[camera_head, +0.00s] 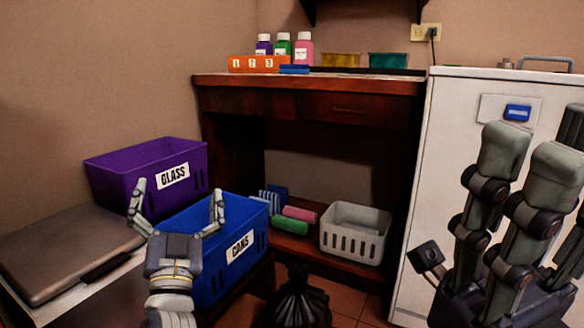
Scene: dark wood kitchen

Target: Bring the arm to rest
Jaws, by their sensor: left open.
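My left gripper (178,190) comes up from the bottom left, in front of the blue bin labelled CANS (212,280). Its two fingers are spread wide and point up, with nothing between them. The left finger overlaps the purple bin labelled GLASS (118,175) in the picture. My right gripper (530,158) is large and close at the right edge, with its fingers pointing up in front of the white cabinet. No object shows in it, and this angle does not show how far apart its fingers are.
A dark wood desk (310,84) carries bottles, an orange numbered block (255,64) and small bins. A white basket (355,232) and rolled items sit on its lower shelf. A black bag (299,303) stands on the floor. A white cabinet (445,120) is at right.

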